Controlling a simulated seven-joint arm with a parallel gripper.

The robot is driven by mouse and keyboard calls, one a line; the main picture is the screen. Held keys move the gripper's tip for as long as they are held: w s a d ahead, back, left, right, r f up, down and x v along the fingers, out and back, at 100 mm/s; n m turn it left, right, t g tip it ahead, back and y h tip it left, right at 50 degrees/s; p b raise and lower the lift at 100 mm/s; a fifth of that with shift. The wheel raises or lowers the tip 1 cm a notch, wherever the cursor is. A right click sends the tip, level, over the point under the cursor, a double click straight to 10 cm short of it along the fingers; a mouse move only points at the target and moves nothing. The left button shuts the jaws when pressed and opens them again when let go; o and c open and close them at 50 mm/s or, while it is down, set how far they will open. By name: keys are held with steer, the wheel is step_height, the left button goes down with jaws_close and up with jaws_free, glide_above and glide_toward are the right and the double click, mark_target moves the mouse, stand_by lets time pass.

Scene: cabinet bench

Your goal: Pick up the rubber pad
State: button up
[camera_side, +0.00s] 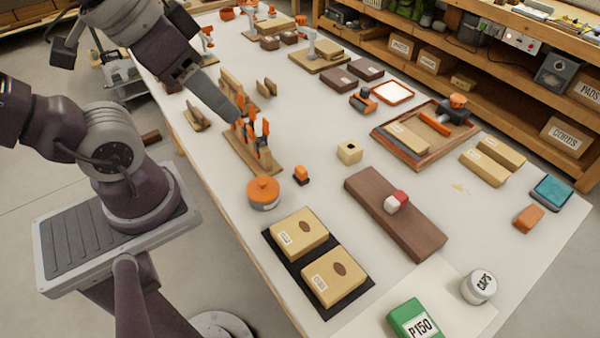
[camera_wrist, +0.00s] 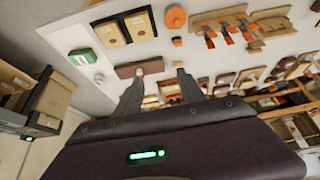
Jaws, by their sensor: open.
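I cannot tell for sure which item is the rubber pad. A teal flat-topped block (camera_side: 551,192) lies near the bench's right edge, with a plain orange block (camera_side: 528,218) beside it. A small red-and-white block (camera_side: 396,202) rests on a dark brown board (camera_side: 420,235). A black mat (camera_side: 356,292) lies under two tan boxes. My gripper (camera_side: 236,118) hangs above the bench's left side near the orange clamps, apart from all of these. In the wrist view my gripper (camera_wrist: 160,74) has its two fingers spread with nothing held between them.
An orange-lidded tin (camera_side: 263,193), a cream cube (camera_side: 350,152), a wooden tray (camera_side: 410,158), a green P150 box (camera_side: 412,320) and a white CAPS jar (camera_side: 479,286) stand around the bench. Shelves with boxes (camera_side: 565,137) line the back right. Bare bench shows right of the cream cube.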

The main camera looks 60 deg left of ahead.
mark_target(302, 169)
steer(key=shift+o, duration=0.3)
steer(key=w+f+m+g+y, duration=0.65)
steer(key=w+f+m, duration=0.45)
steer(key=w+f, duration=0.35)
steer(key=w+f+m+t+y, duration=0.1)
steer(key=f+m+y, duration=0.1)
steer(key=f, duration=0.3)
steer(key=w+f+m+t+y, duration=0.1)
steer(key=f+m+y, duration=0.1)
steer(key=f+m, duration=0.2)
steer(key=w+d+f+m+t+y, duration=0.1)
steer(key=w+f+m+y, duration=0.1)
steer(key=f, duration=0.4)
steer(key=shift+w+m, duration=0.1)
steer(key=shift+m, duration=0.5)
steer(key=x, duration=0.6)
steer(key=shift+a, duration=0.3)
steer(key=shift+a+f, duration=0.15)
steer(key=shift+a, duration=0.15)
jaws_close()
